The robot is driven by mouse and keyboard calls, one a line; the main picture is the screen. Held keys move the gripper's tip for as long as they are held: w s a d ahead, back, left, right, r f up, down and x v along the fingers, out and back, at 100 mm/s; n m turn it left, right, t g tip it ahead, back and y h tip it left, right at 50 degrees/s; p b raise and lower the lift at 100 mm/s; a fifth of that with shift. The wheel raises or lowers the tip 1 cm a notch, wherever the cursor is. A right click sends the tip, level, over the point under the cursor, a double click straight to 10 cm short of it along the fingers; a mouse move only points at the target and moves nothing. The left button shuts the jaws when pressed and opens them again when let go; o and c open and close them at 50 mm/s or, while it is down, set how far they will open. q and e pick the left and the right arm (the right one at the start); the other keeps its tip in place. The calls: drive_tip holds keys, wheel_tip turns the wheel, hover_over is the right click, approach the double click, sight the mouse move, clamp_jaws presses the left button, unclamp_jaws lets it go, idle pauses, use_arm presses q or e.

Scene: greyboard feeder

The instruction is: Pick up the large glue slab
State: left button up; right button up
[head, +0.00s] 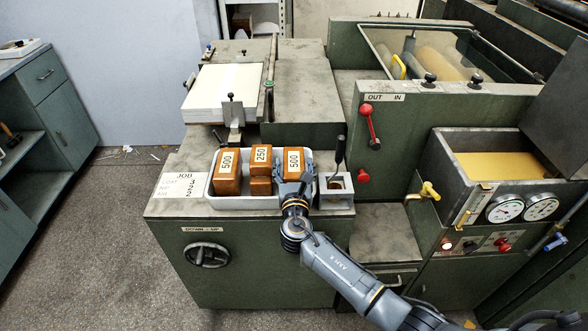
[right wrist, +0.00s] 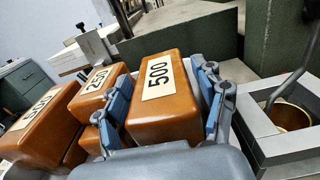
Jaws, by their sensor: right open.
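Amber-brown glue slabs stand in a light grey tray (head: 240,203) on the green machine's top. The left large slab (head: 227,168) and the right large slab (head: 294,160) are labelled 500. A smaller slab (head: 261,155) labelled 250 stands between them, with another small block (head: 261,186) in front of it. My right gripper (head: 294,178) is at the right large slab. In the right wrist view, its open fingers (right wrist: 165,95) stand on either side of that 500 slab (right wrist: 160,112); contact cannot be told. My left gripper is out of view.
A grey holder (head: 337,193) with an upright dark-handled tool stands just right of the tray. A job card (head: 182,186) lies to its left. A paper stack (head: 224,92) sits behind. A glue trough (head: 515,166) and gauges are at the right.

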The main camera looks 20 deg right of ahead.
drive_tip(key=c, duration=1.4)
drive_tip(key=shift+r, duration=0.1)
clamp_jaws()
drive_tip(key=shift+r, duration=0.1)
